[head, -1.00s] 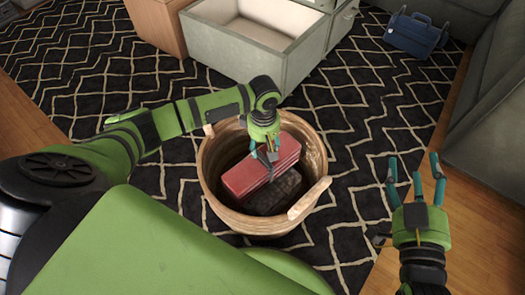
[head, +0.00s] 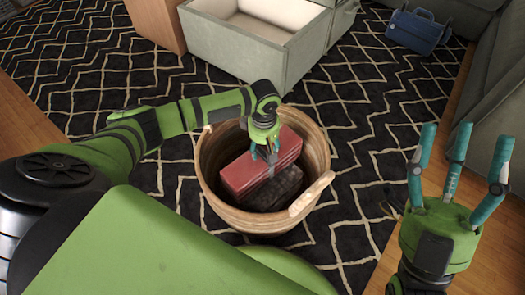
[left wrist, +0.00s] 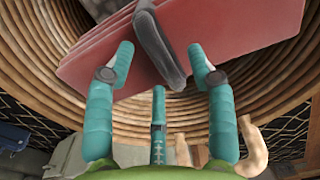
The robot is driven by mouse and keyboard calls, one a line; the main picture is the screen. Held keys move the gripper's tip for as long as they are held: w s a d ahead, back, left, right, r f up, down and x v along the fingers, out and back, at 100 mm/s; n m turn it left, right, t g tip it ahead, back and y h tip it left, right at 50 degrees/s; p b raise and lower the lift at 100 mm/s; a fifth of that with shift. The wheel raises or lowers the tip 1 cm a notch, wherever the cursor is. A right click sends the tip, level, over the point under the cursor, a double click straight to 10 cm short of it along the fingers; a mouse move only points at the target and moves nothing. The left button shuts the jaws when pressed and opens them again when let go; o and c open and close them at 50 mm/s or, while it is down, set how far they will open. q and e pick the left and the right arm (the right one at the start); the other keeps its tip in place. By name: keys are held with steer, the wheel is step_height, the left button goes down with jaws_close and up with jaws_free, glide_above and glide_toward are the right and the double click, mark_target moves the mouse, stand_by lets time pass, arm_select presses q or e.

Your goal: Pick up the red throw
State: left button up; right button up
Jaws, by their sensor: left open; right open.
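The red throw (head: 243,178) lies folded inside a round woven basket (head: 211,163), on top of a dark folded item (head: 278,190). A grey band wraps across the throw. My left gripper (head: 264,157) is inside the basket's mouth, over the throw. In the left wrist view, the throw (left wrist: 235,30) fills the top, and the open fingers of my left gripper (left wrist: 160,75) lie on either side of its grey band (left wrist: 158,45). I cannot tell whether they touch the throw. My right gripper (head: 460,160) is open and empty, raised at the right.
The basket has wooden handles, one (head: 312,193) on its near right rim. An open grey drawer (head: 255,40) stands behind it. A blue bag (head: 418,31) sits far right by the sofa (head: 492,85). Patterned rug (head: 375,130) is clear to the basket's right.

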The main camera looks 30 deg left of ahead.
arm_select(q)
jaws_close()
steer(key=shift+r, duration=0.15)
stand_by(0.4)
